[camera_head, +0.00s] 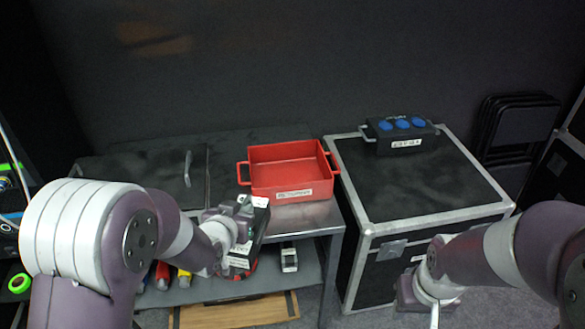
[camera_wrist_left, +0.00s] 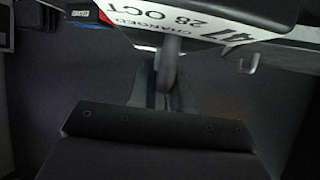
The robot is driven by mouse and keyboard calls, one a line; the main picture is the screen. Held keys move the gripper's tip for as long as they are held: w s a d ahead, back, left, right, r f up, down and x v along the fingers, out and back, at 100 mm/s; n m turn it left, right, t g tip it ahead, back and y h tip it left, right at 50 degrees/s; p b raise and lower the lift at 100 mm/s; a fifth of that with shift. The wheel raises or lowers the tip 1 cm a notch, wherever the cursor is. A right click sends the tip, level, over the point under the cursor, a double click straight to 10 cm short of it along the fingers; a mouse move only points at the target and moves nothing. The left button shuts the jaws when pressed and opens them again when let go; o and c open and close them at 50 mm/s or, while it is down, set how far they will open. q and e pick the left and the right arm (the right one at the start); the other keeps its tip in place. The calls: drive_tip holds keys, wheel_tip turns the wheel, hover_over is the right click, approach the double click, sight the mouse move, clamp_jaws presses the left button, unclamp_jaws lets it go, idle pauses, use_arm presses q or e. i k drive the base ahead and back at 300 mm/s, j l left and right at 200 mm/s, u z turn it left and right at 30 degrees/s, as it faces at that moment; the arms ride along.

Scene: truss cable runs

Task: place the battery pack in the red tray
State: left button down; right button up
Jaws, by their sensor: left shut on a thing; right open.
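The red tray (camera_head: 263,187) stands on the metal table near the middle of the head view. It has a handle at each side, a white label on the front, and looks empty. My left gripper (camera_head: 243,212) is shut on the battery pack (camera_head: 257,222), a dark block with white labels. It holds the pack in front of the tray's left front corner, outside the tray. In the left wrist view the pack (camera_wrist_left: 235,12) fills the top, with a "CHARGED 28 OCT" label. My right gripper (camera_head: 432,302) is low at right, open and empty, its fingertips partly hidden.
A black flight case (camera_head: 415,185) stands right of the table (camera_head: 322,215), carrying a dark box with blue buttons (camera_head: 402,130). A dark lid with a handle (camera_head: 150,175) lies left of the tray. Colored tools (camera_head: 183,277) and a small device (camera_head: 289,260) sit on the lower shelf.

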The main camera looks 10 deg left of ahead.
sight(280, 181)
drive_tip(key=i+l, duration=0.1)
drive_tip(key=i, duration=0.45)
drive_tip(key=i+l, duration=0.1)
drive_tip(key=i, duration=0.45)
